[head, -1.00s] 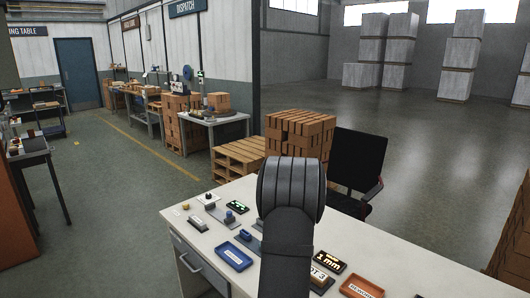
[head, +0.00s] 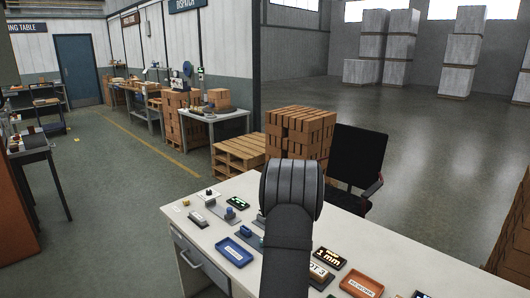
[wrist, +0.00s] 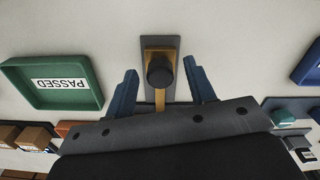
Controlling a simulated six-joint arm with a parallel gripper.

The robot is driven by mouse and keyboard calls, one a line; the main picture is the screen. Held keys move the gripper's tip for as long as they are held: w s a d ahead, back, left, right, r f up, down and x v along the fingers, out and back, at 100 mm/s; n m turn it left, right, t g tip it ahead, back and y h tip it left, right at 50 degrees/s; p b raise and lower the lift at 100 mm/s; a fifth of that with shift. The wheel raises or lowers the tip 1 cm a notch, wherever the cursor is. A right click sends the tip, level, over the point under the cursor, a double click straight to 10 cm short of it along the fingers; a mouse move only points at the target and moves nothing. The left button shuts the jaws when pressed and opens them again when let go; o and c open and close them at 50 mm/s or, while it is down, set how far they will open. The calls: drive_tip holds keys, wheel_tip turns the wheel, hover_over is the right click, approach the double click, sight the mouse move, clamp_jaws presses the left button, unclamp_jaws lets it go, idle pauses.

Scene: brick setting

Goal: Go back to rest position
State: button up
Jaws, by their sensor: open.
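My gripper (wrist: 161,88) shows in the wrist view with its two blue fingers apart. A brass-coloured piece with a round black knob (wrist: 160,71) on a grey base plate (wrist: 168,43) shows between and beyond the fingertips. I see no contact between the fingers and the knob. In the head view my dark arm stands over the white desk (head: 400,260), and the gripper is hidden behind it.
A green tray marked PASSED (wrist: 60,84) lies left of my gripper in the wrist view. A blue tray (head: 234,251) and an orange tray (head: 361,284) lie on the desk. A black chair (head: 357,160) and stacked bricks (head: 300,131) stand behind it.

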wheel_tip(320, 180, up, 17)
wheel_tip(320, 180, down, 16)
drive_tip(key=shift+f, duration=0.2)
drive_tip(key=shift+w+d+f, duration=0.2)
drive_tip(key=shift+f, duration=0.45)
drive_tip(key=shift+w+d+r, duration=0.7)
drive_tip(key=shift+w+d, duration=0.2)
drive_tip(key=shift+w, duration=0.1)
wheel_tip(320, 180, up, 21)
drive_tip(key=m, duration=0.3)
wheel_tip(320, 180, down, 8)
drive_tip(key=shift+s, duration=0.2)
drive_tip(key=shift+a, duration=0.1)
